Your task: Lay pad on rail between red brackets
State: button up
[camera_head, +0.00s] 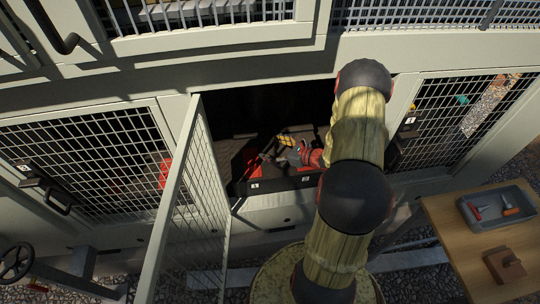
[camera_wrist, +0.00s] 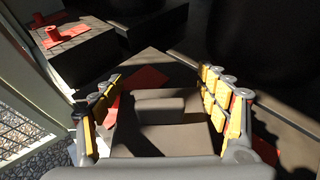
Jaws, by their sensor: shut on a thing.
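My gripper (camera_wrist: 160,108) has yellow-padded fingers and is shut on a grey-brown block, the pad (camera_wrist: 134,139), seen between the fingers in the wrist view. In the head view my gripper (camera_head: 285,145) is inside the open compartment, partly in shadow. The pad is hard to make out there. Red pieces, seemingly the brackets, show beyond the pad (camera_wrist: 150,77) and at the compartment's front (camera_head: 283,178). A dark rail-like surface (camera_wrist: 185,73) lies below and beyond the pad. Shadow and the pad hide whether they touch.
An open mesh door (camera_head: 190,195) stands left of my arm. A dark block with a red knob (camera_wrist: 53,33) is at the upper left in the wrist view. A wooden table (camera_head: 450,225) at right holds a grey tray (camera_head: 484,225) of tools and a brown block with a handle (camera_head: 503,266).

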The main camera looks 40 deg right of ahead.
aim_at(270, 153)
jog(key=shift+w+f, duration=0.6)
jog(key=shift+f, duration=0.1)
jog(key=f+b, duration=0.2)
jog(key=f, duration=0.1)
jog(key=shift+w+d+f, duration=0.1)
jog(key=shift+w+f, duration=0.1)
jog(key=shift+f, duration=0.05)
jog(key=shift+r, duration=0.1)
jog(key=o, duration=1.3)
jog(key=shift+o, duration=0.7)
